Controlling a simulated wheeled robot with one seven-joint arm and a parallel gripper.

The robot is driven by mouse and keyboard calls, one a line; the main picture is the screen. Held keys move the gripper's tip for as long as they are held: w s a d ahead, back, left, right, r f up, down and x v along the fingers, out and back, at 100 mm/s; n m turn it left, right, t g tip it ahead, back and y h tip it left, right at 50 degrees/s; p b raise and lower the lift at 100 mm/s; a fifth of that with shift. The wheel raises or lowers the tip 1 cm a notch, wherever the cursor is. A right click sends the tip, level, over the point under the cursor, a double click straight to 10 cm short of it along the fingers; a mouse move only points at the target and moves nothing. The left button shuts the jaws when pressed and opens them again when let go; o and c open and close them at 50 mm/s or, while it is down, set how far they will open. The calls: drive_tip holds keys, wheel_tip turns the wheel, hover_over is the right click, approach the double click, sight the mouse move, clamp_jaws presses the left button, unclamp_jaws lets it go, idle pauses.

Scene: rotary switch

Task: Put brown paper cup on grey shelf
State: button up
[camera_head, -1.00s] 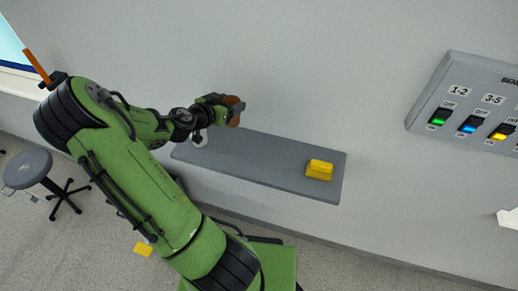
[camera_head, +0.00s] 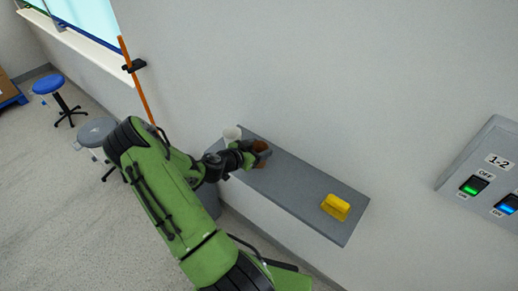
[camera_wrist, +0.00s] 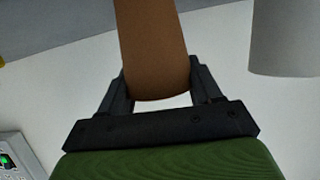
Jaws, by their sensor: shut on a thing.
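The brown paper cup (camera_head: 260,147) is held in my gripper (camera_head: 252,153) at the left part of the grey shelf (camera_head: 290,190). In the wrist view the brown cup (camera_wrist: 155,45) stands between the two fingers of my gripper (camera_wrist: 160,88), which are shut on its sides. The grey shelf (camera_wrist: 65,22) shows at the upper left of the wrist view. I cannot tell whether the cup's base touches the shelf. My gripper hides part of the cup in the head view.
A white cup (camera_head: 232,133) stands at the shelf's left end, close to my gripper; it also shows in the wrist view (camera_wrist: 285,40). A yellow block (camera_head: 336,207) lies on the shelf's right part. The shelf between is clear. A switch panel (camera_head: 490,180) is on the wall at right.

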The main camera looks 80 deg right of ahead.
drive_tip(key=shift+f+b, duration=0.2)
drive_tip(key=shift+b, duration=0.15)
drive_tip(key=o, duration=1)
drive_tip(key=shift+r+p, duration=0.2)
drive_tip(key=shift+p, duration=0.1)
drive_tip(key=shift+w+a+r, duration=0.2)
drive_tip(key=shift+w+a, duration=0.05)
drive_tip(key=b+v, duration=0.1)
drive_tip(key=v, duration=1)
drive_tip(key=shift+a+b, duration=0.2)
drive_tip(key=shift+b, duration=0.1)
